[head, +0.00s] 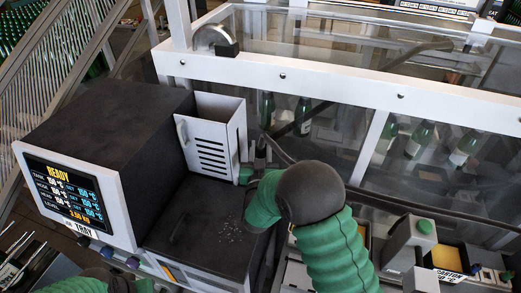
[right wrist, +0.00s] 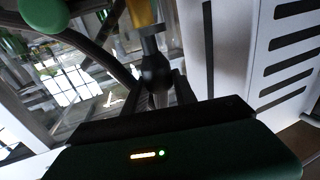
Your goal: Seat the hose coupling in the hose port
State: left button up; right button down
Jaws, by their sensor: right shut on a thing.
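My right gripper (right wrist: 165,92) is shut on the dark hose coupling (right wrist: 155,68), which stands out from between the jaws in the right wrist view. A yellow fitting (right wrist: 143,14) lies directly beyond the coupling's tip, at the top edge. It may be the hose port; I cannot tell whether the two touch. In the head view my right gripper (head: 250,165) is beside the white slotted holder, mostly hidden by my own arm. The port cannot be made out there. Of my left arm only parts of the green sleeve show at the bottom edge; its fingers are out of frame.
The white slotted holder (head: 213,137) stands close left of my right gripper, on the dark machine with the READY screen (head: 67,197). A dark hose (head: 390,203) runs right along the clear guard. Green bottles (head: 303,116) stand behind the guard. A green-button box (head: 410,240) is at right.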

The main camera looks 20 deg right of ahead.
jog(key=shift+a+r+b, duration=0.15)
jog(key=shift+b, duration=0.45)
dwell(1.6)
jog(key=shift+f+b, duration=1.35)
jog(key=shift+f, duration=0.05)
jog(key=c, duration=1.2)
grip_release()
jog(key=shift+r, duration=0.1)
jog(key=shift+o, duration=1.4)
jog(key=b+v, duration=0.1)
jog(key=v, duration=0.4)
jog(key=b+v, duration=0.2)
jog(key=v, duration=0.4)
jog(key=f+b+v, duration=0.1)
jog(key=v, duration=0.4)
jog(key=shift+s+f, duration=0.1)
jog(key=shift+s, duration=0.5)
jog(key=shift+r, duration=0.2)
